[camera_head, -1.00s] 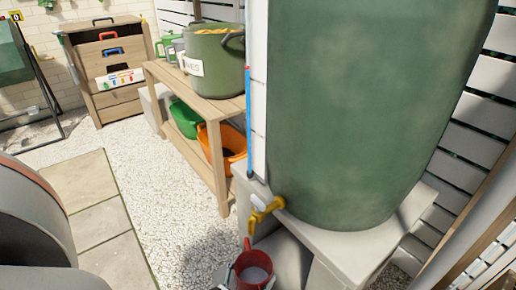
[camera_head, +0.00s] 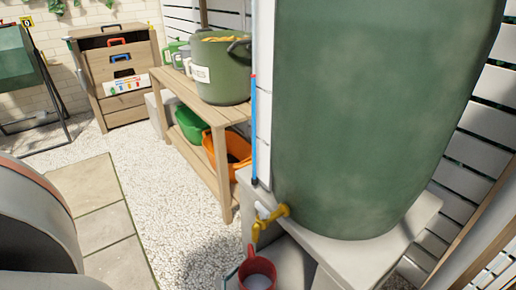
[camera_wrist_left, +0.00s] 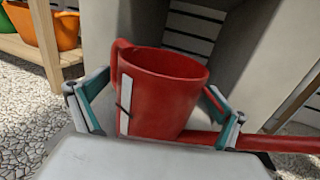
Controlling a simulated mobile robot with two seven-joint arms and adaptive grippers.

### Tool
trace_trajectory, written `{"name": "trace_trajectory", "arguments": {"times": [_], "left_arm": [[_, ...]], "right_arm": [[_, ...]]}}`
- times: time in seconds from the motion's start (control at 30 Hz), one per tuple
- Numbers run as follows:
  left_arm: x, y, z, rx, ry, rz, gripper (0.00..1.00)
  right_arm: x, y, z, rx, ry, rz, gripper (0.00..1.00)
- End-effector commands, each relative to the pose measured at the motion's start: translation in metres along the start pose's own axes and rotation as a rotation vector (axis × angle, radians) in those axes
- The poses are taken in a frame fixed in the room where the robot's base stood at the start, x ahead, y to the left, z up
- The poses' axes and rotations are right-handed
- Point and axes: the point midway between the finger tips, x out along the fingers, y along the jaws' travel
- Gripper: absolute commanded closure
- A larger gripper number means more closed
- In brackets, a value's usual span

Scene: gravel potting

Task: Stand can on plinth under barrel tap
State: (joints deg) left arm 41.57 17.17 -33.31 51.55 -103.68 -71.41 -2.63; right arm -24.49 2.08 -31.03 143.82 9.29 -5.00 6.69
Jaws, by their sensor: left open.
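The red can (camera_head: 257,274) is just below the yellow barrel tap (camera_head: 270,221) in the head view, at the bottom edge. Its open top faces up and its base is out of frame. In the left wrist view the can (camera_wrist_left: 165,92) looks upright, with a red spout or bar low on the right. My left gripper (camera_wrist_left: 158,112) is open, one finger on each side of the can; I cannot tell whether they touch it. What the can stands on is hidden, and I cannot clearly pick out the plinth. My right gripper is not in view.
The large green barrel (camera_head: 380,110) stands on a pale stand (camera_head: 370,255) right behind the can. A wooden bench (camera_head: 190,95) with pots and an orange tub (camera_head: 232,150) is behind left. Gravel (camera_head: 165,190) and paving slabs (camera_head: 100,215) lie clear at left.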

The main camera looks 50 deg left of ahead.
Motion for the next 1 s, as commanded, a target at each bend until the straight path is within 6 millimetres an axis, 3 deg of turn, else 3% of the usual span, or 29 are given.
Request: {"name": "trace_trajectory", "arguments": {"times": [0.3,0.5,1.0], "left_arm": [[-0.066,0.0,0.001,-0.001,0.0,0.0,0.0],[-0.09,0.0,0.001,0.001,-0.001,0.0,0.0],[-0.097,0.0,0.001,0.0,-0.002,0.0,0.0]], "right_arm": [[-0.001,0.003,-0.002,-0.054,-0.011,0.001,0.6],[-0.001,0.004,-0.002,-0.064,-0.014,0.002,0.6],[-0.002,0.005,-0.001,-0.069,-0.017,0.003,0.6]]}}
